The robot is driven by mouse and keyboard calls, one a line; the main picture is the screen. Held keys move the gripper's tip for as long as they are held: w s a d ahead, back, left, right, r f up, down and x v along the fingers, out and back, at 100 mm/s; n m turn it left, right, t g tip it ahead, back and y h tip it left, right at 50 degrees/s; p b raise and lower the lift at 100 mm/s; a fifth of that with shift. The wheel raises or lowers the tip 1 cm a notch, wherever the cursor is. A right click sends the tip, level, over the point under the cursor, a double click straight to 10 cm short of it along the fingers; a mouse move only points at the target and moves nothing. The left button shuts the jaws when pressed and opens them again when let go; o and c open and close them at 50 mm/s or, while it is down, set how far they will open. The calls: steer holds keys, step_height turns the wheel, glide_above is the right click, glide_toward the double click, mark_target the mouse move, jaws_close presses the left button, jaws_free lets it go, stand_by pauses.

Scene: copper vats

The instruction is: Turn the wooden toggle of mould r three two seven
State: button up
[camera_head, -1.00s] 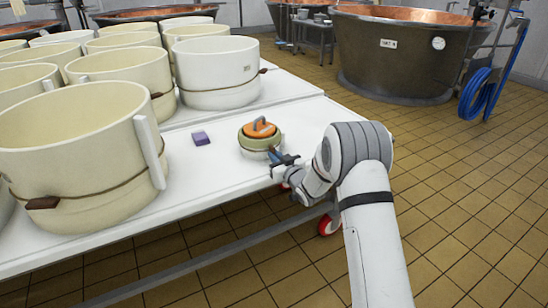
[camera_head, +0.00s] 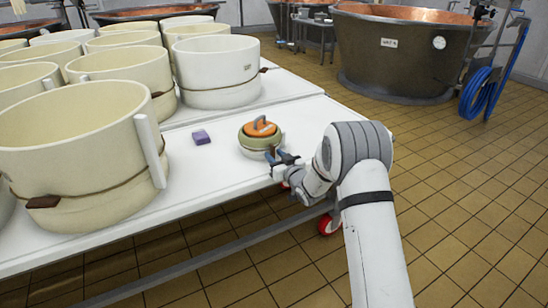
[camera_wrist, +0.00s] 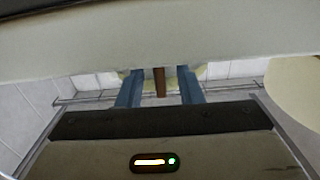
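In the wrist view, a brown wooden toggle (camera_wrist: 159,82) stands upright between the two blue fingers of my gripper (camera_wrist: 160,76). Gaps show on both sides of the toggle, so the fingers are open around it. A pale curved wall (camera_wrist: 160,40) fills the top of that view. The toggle is hidden in the head view.
Several large cream moulds (camera_head: 80,150) with cords and brown toggles fill the left of the table. A purple block (camera_head: 201,137) lies left of the small mould. The white table (camera_head: 190,178) has bare surface around it. A copper vat (camera_head: 395,65) stands behind, across open floor.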

steer(key=shift+s+d+r, duration=0.1)
steer(key=shift+s+d, duration=0.05)
steer(key=shift+s, duration=0.05)
steer(key=p+v, duration=0.2)
steer(key=v, duration=0.5)
steer(key=shift+s, duration=0.15)
steer(key=s+d+r+m+g+h+p, duration=0.1)
steer(key=s+d+r+h+p, duration=0.3)
steer(key=r, duration=0.4)
steer(key=s+d+r+m+g+h+p, duration=0.15)
steer(key=d+r+p, duration=0.25)
steer(key=r+p, duration=0.4)
steer(key=s+d+r+m+g+h+p, duration=0.1)
steer(key=s+d+r+h+p, duration=0.25)
steer(key=r, duration=0.55)
steer(key=s+d+r+m+g+p, duration=0.1)
steer(key=s+r+p, duration=0.4)
steer(key=s, duration=0.5)
steer(key=s+d+r+m+g+p, duration=0.1)
steer(key=s+d+r+g+p, duration=0.2)
steer(key=s, duration=0.7)
steer(key=s+d+r+m+g+h+p, duration=0.1)
steer(key=s+d+r+g+p, duration=0.1)
steer(key=s+r+g+p, duration=0.3)
steer(key=s+r+p, duration=0.3)
steer(key=s+r, duration=0.2)
steer(key=s, duration=0.1)
steer(key=shift+r+p, duration=0.2)
steer(key=shift+p, duration=0.1)
steer(key=shift+s, duration=0.1)
